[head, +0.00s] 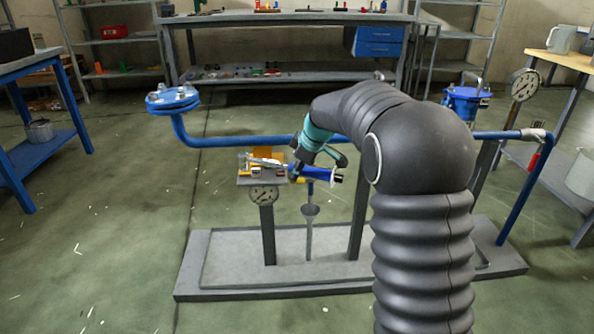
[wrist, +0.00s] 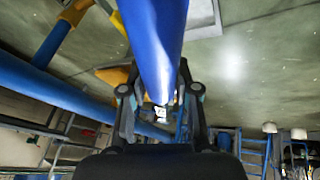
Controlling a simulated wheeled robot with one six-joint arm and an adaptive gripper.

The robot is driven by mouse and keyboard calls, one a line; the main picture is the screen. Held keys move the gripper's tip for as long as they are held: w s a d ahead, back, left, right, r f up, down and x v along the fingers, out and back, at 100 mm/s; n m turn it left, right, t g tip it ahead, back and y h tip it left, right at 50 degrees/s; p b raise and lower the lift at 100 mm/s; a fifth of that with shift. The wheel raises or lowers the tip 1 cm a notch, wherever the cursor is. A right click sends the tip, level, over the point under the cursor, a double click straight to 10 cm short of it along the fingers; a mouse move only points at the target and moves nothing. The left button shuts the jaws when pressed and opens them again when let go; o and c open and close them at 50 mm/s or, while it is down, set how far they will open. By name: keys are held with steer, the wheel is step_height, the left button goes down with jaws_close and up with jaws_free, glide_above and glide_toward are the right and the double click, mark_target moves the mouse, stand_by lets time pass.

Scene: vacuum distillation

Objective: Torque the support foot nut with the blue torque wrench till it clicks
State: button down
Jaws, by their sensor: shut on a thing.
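The blue torque wrench (head: 326,173) is in my gripper (head: 318,165). Its blue handle points right in the head view, and a silver shaft reaches left over a small tray (head: 245,181). In the wrist view the blue handle (wrist: 157,40) runs between the two dark fingers (wrist: 160,100), which are shut on it. I cannot tell whether the wrench touches the tray. The support foot nut cannot be made out; the support posts (head: 268,232) stand on a grey base plate (head: 190,285).
A blue pipe (head: 240,142) with a flange (head: 172,98) runs behind the wrench. A gauge (head: 263,194) sits below the tray, and a funnel (head: 310,212) stands beside it. Another gauge (head: 524,84) is at right. The floor at left is mostly clear.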

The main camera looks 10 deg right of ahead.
steer(key=shift+s+a+r+m+h, duration=0.1)
steer(key=shift+s+a+m+h, duration=0.1)
steer(key=shift+s+a+m, duration=0.4)
steer(key=shift+s+a+r+m+h, duration=0.1)
steer(key=shift+s+a+m+h, duration=0.25)
steer(key=shift+s, duration=0.35)
steer(key=shift+d, duration=0.1)
steer(key=shift+s+a+m+t+h, duration=0.35)
steer(key=shift+s+a+m+t, duration=0.05)
steer(key=shift+s+a+m, duration=0.75)
steer(key=shift+s+a+m+h, duration=0.25)
steer(key=shift+s+a+m, duration=0.25)
steer(key=shift+a, duration=0.15)
steer(key=shift+s+a+m+h, duration=0.25)
steer(key=shift+s+a+m, duration=0.15)
steer(key=shift+a+m, duration=0.15)
